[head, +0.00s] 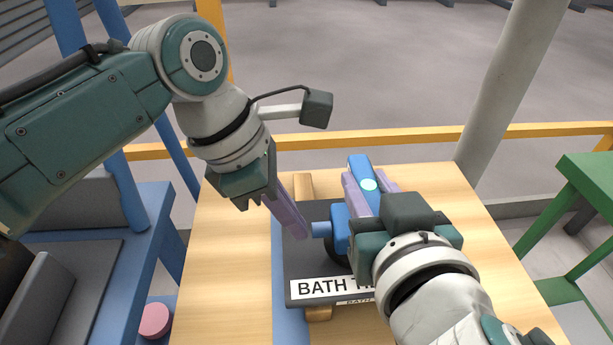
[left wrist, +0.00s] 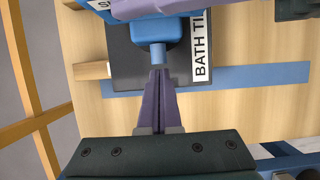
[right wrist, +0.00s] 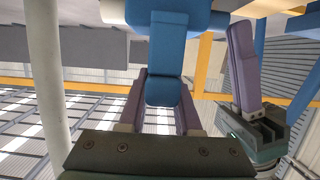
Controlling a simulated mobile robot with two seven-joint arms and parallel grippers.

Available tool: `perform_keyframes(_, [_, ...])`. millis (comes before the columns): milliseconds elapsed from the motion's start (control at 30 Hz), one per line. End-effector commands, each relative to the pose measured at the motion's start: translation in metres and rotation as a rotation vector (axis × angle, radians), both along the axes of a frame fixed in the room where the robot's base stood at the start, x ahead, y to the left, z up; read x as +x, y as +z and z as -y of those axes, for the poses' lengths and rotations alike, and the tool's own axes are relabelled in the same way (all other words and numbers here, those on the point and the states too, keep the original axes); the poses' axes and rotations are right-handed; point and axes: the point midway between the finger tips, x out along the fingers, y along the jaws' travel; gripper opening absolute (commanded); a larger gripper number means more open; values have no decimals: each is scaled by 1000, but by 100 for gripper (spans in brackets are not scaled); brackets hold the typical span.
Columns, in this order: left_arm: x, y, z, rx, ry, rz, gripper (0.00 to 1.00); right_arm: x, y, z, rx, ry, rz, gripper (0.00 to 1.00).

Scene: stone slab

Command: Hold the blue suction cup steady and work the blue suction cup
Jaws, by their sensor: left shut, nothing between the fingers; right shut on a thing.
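The blue suction cup (head: 342,232) stands on a dark stone slab (head: 300,262). Its blue handle with a pale teal disc (head: 369,184) rises up and back. A short lighter blue stub (head: 321,229) sticks out of its left side. A dark round part below is mostly hidden by my right arm. My right gripper (head: 370,190) is shut on the handle, which also shows between its purple fingers in the right wrist view (right wrist: 166,60). My left gripper (head: 298,230) is shut and empty, its tips beside the end of the stub (left wrist: 158,54); I cannot tell if they touch.
The slab bears a white label (head: 325,288) reading "BATH TI", partly covered. It rests over wooden battens (head: 304,184) on a light wood table (head: 235,260) with a blue stripe. A pink disc (head: 155,320) lies lower left. A green frame (head: 585,185) stands at right.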

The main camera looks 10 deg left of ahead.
Motion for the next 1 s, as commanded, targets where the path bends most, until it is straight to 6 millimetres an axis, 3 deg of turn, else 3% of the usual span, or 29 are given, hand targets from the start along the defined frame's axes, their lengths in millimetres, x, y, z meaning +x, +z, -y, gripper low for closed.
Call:
perform_keyframes(133, [1, 0, 3, -1, 0, 0, 0, 0, 0, 0, 0, 0, 0, 0])
perform_keyframes(333, [7, 0, 22, -3, -1, -1, 0, 0, 0, 0, 0, 0, -1, 0])
perform_keyframes(1000, [7, 2, 26, -12, -4, 5, 0, -2, -1, -5, 11, 9, -3, 0])
